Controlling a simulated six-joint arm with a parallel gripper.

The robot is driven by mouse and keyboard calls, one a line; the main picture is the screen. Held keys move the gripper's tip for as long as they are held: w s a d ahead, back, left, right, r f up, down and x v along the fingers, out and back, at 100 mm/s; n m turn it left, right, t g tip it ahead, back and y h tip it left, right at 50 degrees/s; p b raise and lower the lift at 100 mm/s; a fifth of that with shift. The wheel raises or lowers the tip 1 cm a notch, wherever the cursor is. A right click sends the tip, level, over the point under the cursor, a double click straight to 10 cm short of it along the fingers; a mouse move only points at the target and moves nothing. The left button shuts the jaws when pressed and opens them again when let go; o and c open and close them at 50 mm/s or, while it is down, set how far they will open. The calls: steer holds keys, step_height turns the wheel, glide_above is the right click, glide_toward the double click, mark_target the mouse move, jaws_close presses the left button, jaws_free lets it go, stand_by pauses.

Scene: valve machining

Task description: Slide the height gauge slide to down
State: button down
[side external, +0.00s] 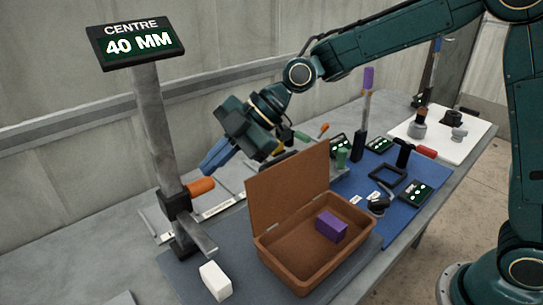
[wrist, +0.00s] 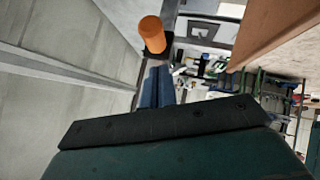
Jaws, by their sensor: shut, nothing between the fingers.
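The height gauge (side external: 151,110) is a grey upright column at the left of the side view, topped by a display (side external: 138,42) reading "CENTRE 40 MM". Its slide (side external: 174,206) is a dark block low on the column, with an orange handle (side external: 201,186) sticking out to the right. My gripper (side external: 207,168) has blue fingers, shut and empty, angled down just above the orange handle. In the wrist view, the shut fingers (wrist: 156,78) point at the dark slide block, with the orange handle (wrist: 152,34) past their tips. I cannot tell whether they touch.
An open brown box (side external: 285,262) holding a purple block (side external: 331,226) stands right of the gauge. A white block (side external: 215,281) lies in front of the gauge base. A blue mat (side external: 350,184) with tools and small displays is farther right. A wall stands behind the bench.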

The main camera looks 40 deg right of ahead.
steer(key=v, duration=1.1)
steer(key=shift+a+r, duration=0.25)
steer(key=shift+a, duration=0.1)
steer(key=s+d+f+m+t+h, duration=0.1)
steer(key=s+d+m+h, duration=0.3)
steer(key=s+d+m, duration=0.5)
steer(key=s+d+f+m+t+h, duration=0.1)
steer(key=s+d+f+m+h, duration=0.2)
steer(key=s+d+m, duration=0.6)
steer(key=s+m+h, duration=0.1)
steer(key=s+h, duration=0.1)
steer(key=s, duration=0.4)
steer(key=shift+d+f+m, duration=0.25)
steer(key=shift+d+m, duration=0.15)
